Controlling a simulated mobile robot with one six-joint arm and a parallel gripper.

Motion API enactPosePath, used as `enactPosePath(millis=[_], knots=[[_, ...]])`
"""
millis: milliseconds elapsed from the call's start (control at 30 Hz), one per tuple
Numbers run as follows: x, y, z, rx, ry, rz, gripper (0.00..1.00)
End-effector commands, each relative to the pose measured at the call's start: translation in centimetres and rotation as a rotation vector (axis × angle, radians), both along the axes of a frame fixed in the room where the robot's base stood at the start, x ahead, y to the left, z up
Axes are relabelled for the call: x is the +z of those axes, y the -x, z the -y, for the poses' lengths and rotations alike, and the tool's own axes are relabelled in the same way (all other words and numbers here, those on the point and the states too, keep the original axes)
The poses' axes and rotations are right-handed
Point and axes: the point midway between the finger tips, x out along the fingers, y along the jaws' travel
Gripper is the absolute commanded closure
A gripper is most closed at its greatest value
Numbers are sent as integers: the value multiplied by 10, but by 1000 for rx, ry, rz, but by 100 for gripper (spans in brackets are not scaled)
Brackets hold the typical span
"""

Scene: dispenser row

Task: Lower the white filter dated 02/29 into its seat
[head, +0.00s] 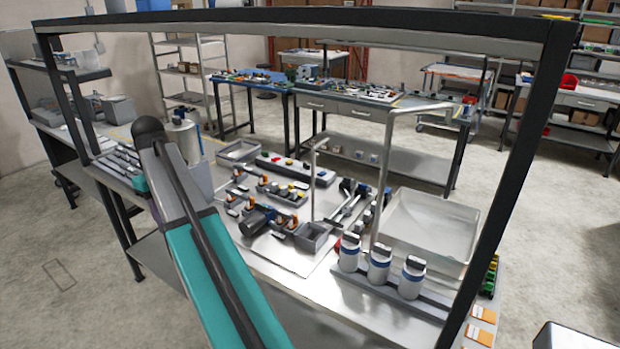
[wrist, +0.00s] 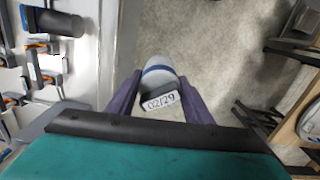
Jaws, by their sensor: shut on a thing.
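In the wrist view my gripper (wrist: 158,88) is shut on a white filter (wrist: 161,66) with a blue band. Its dark cap faces the camera and carries a white label reading 02/29. The two purple fingers lie on either side of it. Bare floor shows behind the filter, beyond the bench edge. Three similar white filters with blue bands and dark caps stand upright at the front right: left (head: 349,253), middle (head: 379,263), right (head: 411,279). I cannot tell which place is the seat.
A grey rail (head: 340,277) carries the three filters. A large white tray (head: 470,222) stands behind them, with upright metal posts close by. Small valves and fittings crowd the middle of the bench. A dark frame surrounds the bench.

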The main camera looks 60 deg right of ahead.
Motion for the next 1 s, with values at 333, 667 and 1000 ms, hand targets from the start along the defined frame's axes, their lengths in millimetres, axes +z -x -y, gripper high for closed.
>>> enactPosePath(millis=[333,667,1000], knots=[[8,49,105,-187,1,2,83],[12,110,193,-358,2,5,83],[17,187,272,-534,5,7,83]])
